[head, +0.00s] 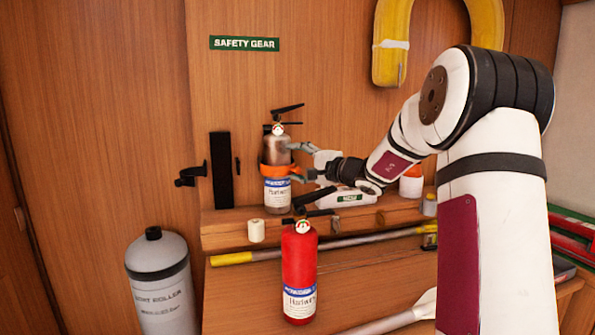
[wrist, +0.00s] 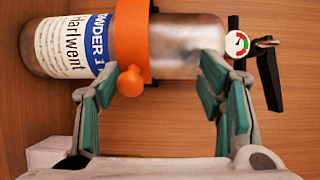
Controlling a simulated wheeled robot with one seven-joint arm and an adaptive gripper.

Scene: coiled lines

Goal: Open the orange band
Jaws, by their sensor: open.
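The orange band (head: 277,170) is closed around the middle of a silver extinguisher (head: 278,152), which stands upright on the shelf against the wooden wall. In the wrist view the band (wrist: 131,35) runs across the sideways-looking extinguisher (wrist: 185,45), with a round orange knob (wrist: 131,82) on its near side. My gripper (head: 296,162) comes in from the right, in front of the extinguisher. In the wrist view my gripper (wrist: 162,80) is open and empty. One finger is beside the knob, the other near the extinguisher's neck. I cannot tell whether either finger touches.
A red extinguisher (head: 299,272) stands on the bench in front. A grey cylinder (head: 162,285) stands at left. An empty black bracket (head: 221,170) is on the wall.

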